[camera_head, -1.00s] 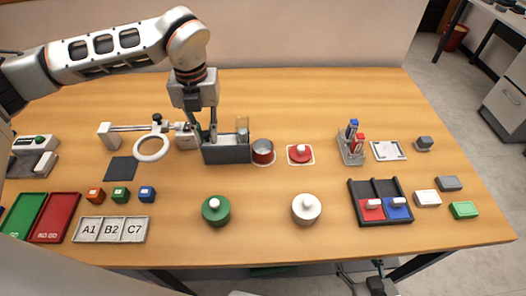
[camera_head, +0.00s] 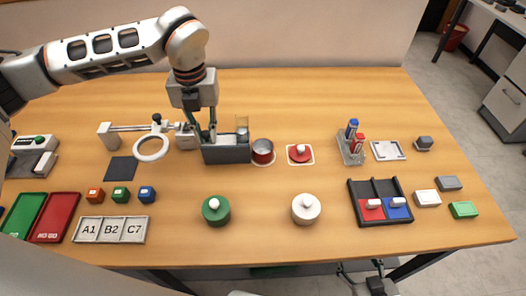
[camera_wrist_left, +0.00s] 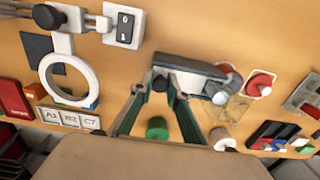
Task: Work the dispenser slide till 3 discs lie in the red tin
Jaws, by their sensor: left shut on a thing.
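The dispenser (camera_head: 226,155) is a grey block at the back of the table, with a clear tube (camera_head: 242,124) on its right end. Pale discs (camera_wrist_left: 219,98) show in the tube in the wrist view. My left gripper (camera_head: 204,138) is at the dispenser's left end, shut on a dark slide knob (camera_wrist_left: 160,83). The red tin (camera_head: 262,157) stands open just right of the dispenser; its contents cannot be made out. A dark part that looks like my right gripper (camera_head: 362,272) shows below the table's front edge, its jaws unclear.
A red lid (camera_head: 300,154) lies on a white pad right of the tin. A magnifier ring (camera_head: 152,148) stands left of the dispenser. A green pot (camera_head: 216,212) and a white pot (camera_head: 306,210) stand in front. The wood between them and the dispenser is clear.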

